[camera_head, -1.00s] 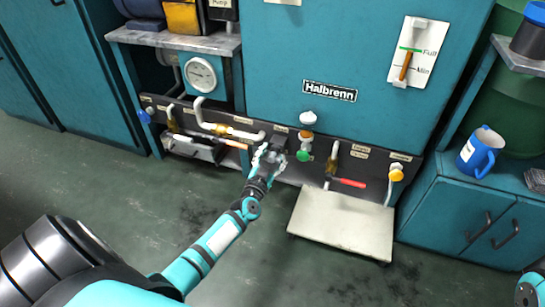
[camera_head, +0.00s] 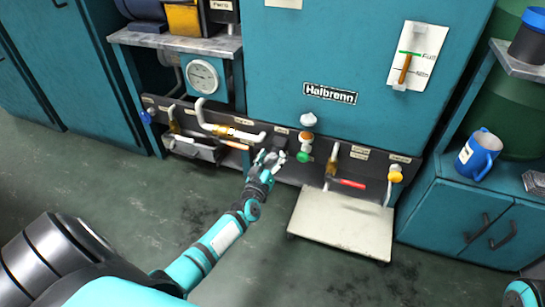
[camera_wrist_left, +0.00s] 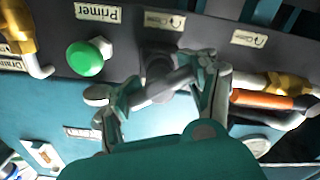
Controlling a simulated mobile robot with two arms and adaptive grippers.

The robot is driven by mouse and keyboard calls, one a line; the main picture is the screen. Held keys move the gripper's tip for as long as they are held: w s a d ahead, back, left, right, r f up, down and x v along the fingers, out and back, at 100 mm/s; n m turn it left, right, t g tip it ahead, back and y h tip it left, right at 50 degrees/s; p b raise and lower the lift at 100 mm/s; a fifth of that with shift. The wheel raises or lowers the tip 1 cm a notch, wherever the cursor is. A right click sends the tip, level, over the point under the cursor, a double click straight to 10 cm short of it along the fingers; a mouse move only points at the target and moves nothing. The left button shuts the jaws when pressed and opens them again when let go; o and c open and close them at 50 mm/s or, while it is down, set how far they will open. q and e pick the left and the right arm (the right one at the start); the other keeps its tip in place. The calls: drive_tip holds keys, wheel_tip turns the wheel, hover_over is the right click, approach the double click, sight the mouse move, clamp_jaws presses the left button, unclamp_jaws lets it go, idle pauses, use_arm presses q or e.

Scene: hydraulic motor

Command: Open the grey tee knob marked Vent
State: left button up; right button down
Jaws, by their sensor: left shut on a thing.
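The grey tee knob (camera_wrist_left: 170,82) shows in the left wrist view as a short bar standing out from the dark panel. My left gripper (camera_wrist_left: 158,92) is shut on it, one finger at each end of the bar, which sits slanted. In the head view my left gripper (camera_head: 269,157) is at the panel's lower edge, left of the green knob, and largely hides the tee knob. The Vent marking cannot be read; a small label with an arrow sits above the knob in the wrist view. My right gripper is not in view.
A green Primer knob (camera_wrist_left: 86,58) and an orange-handled brass valve (camera_wrist_left: 262,100) flank the gripper closely. A red-handled valve (camera_head: 348,183) and yellow knob (camera_head: 395,175) are farther right. A pale platform (camera_head: 340,222) stands below. Floor at the left is clear.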

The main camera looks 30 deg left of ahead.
use_arm(q)
drive_tip(key=n, duration=0.5)
drive_tip(key=shift+d+f+n, duration=0.1)
drive_tip(key=shift+d+n, duration=0.2)
drive_tip(key=shift+n+b, duration=0.45)
drive_tip(key=shift+n, duration=1.75)
drive_tip(key=o, duration=1.2)
drive_tip(key=shift+a, duration=0.2)
drive_tip(key=v, duration=1.2)
drive_tip(key=shift+s, duration=0.1)
drive_tip(key=shift+s+a, duration=0.1)
